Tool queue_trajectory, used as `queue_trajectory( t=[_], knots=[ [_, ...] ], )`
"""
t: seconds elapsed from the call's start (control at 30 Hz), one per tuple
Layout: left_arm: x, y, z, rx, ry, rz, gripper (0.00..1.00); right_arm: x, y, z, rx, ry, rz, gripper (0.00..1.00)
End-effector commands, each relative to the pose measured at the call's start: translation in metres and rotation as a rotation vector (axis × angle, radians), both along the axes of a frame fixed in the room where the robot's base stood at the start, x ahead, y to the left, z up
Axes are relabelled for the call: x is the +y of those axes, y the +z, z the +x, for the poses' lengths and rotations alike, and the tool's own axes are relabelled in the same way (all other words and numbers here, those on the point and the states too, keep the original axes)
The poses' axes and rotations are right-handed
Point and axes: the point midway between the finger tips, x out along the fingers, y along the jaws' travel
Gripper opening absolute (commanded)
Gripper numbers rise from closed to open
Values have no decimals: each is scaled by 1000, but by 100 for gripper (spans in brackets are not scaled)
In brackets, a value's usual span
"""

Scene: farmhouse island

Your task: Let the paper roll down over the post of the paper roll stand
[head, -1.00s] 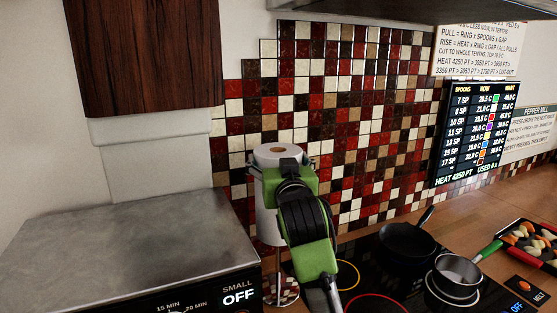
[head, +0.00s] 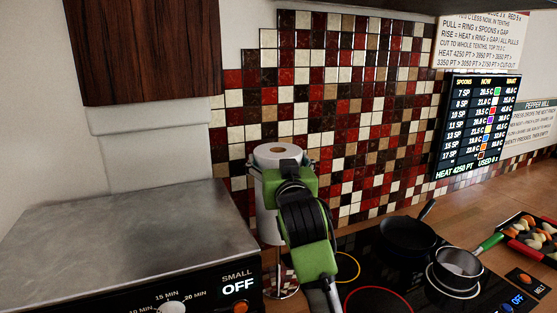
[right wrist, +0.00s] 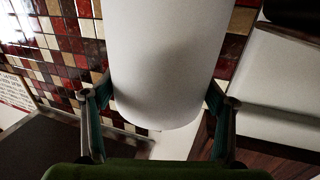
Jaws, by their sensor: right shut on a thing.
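The white paper roll (head: 266,217) is upright in the head view, with its brown core hole showing on top. My right gripper (head: 281,167) is shut around the roll's upper part and hides much of its front. The right wrist view shows the roll (right wrist: 165,65) between both fingers (right wrist: 158,105). Below the roll, the thin metal post of the paper roll stand (head: 279,262) shows above its round base. The roll's lower end is above the base. I cannot tell how far the post is inside the roll. My left gripper is not in view.
A metal-topped oven (head: 120,250) stands close on the left. A black cooktop (head: 365,260) with a dark pan (head: 407,237) and a saucepan (head: 458,268) is on the right. A tiled wall (head: 340,110) is close behind the roll.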

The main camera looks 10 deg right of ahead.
Motion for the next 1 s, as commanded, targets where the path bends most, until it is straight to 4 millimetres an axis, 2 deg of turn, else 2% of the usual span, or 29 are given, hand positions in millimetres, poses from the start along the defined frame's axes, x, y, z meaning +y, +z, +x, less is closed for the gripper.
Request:
queue_trajectory(
  t=[1.0],
  knots=[
    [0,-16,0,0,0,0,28,0,-25,0,-2,0,1,38]
  ],
)
